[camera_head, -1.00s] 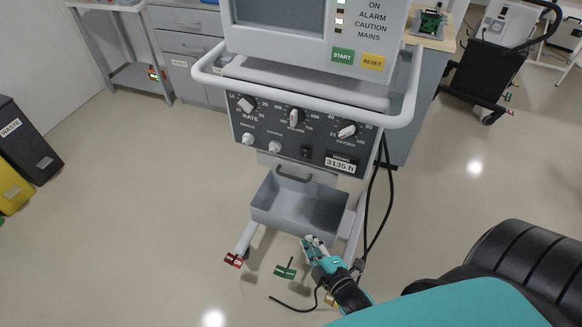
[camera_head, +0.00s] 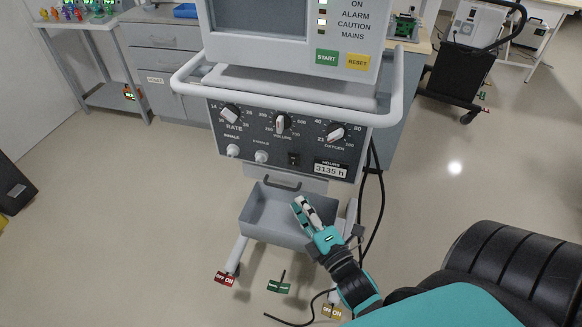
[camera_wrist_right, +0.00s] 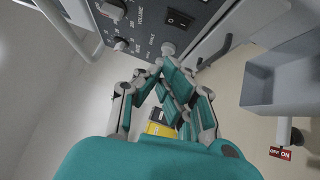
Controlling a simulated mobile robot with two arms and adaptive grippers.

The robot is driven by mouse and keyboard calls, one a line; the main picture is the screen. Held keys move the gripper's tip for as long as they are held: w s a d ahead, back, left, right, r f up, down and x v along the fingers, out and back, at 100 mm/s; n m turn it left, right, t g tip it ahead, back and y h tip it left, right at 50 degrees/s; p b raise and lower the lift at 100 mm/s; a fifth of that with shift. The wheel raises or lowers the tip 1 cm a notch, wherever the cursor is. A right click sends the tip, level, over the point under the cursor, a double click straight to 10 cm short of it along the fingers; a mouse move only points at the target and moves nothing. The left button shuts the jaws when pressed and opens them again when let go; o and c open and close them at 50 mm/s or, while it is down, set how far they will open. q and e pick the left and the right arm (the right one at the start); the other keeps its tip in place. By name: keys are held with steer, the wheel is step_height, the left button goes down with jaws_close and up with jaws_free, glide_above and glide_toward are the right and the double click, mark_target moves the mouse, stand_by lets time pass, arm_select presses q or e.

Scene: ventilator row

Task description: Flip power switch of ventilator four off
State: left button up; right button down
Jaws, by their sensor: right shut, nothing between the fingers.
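A ventilator (camera_head: 285,75) with a screen and a dark knob panel stands in front of me; no number shows on it. A black rocker switch (camera_head: 294,159) sits low on the panel, left of the hours display (camera_head: 331,168). It also shows in the wrist view (camera_wrist_right: 180,19); its on or off position is too small to tell. My right gripper (camera_head: 303,204) is shut and empty. It is below the switch, in front of the grey tray (camera_head: 262,231), with its fingers pointing up and apart from the panel. My left gripper is not in view.
A pale rail (camera_head: 290,105) runs around the ventilator above the panel. Dark cables (camera_head: 377,205) hang at its right side. Open floor lies left.

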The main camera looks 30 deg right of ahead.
mark_target(293, 160)
steer(key=w+d, duration=0.1)
steer(key=w, duration=0.2)
steer(key=w+d+p, duration=0.1)
steer(key=w, duration=0.3)
steer(key=w+d+r, duration=0.1)
steer(key=w+d, duration=0.1)
steer(key=w, duration=0.1)
steer(key=shift+w+r+p, duration=0.1)
steer(key=shift+w+p, duration=0.25)
steer(key=shift+p, duration=0.05)
steer(key=shift+w+d+r+p, duration=0.15)
steer(key=shift+d+r+p, duration=0.05)
steer(key=shift+r+p, duration=0.1)
steer(key=shift+f, duration=0.1)
